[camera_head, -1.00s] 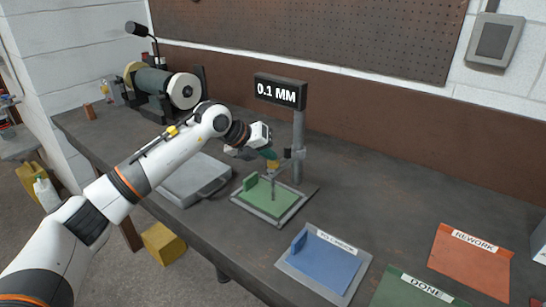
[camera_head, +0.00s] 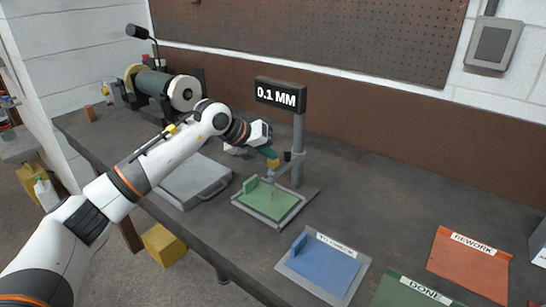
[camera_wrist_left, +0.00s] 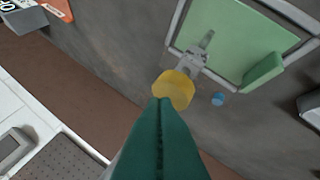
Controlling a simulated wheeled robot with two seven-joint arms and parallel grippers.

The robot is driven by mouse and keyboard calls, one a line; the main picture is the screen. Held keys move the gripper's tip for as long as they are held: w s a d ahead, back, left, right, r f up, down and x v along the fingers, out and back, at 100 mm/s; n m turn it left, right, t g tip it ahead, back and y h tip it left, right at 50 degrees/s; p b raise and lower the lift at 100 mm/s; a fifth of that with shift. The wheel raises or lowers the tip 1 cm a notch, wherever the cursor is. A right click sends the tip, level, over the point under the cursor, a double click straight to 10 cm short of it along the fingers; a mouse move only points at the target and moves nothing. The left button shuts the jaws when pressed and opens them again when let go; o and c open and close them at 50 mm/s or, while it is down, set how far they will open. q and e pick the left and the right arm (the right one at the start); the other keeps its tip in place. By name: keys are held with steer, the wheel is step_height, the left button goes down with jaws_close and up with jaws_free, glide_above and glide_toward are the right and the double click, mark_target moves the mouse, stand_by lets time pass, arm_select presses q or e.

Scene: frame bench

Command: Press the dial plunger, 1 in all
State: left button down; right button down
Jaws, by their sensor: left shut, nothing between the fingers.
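The dial plunger has a yellow cap (camera_wrist_left: 174,90) in the left wrist view, and the cap also shows in the head view (camera_head: 272,163). It sits on a grey stand (camera_head: 298,140) over a green plate (camera_head: 268,200). A display on the stand (camera_head: 280,95) reads 0.1 MM. My left gripper (camera_head: 271,154) is shut and empty, its green fingers (camera_wrist_left: 160,105) right at the yellow cap. I cannot tell whether the fingertips touch the cap. My right gripper is not in view.
A blue tray (camera_head: 322,268), a green DONE mat (camera_head: 410,290) and an orange REWORK mat (camera_head: 468,264) lie to the right. A grey case (camera_head: 190,183) lies left of the stand. A bench grinder (camera_head: 168,88) stands at the back left.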

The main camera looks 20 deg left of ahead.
arm_select(q)
steer(key=shift+r+p, duration=0.35)
steer(key=shift+r, duration=0.4)
steer(key=shift+r+p, duration=1.6)
steer(key=shift+r, duration=0.95)
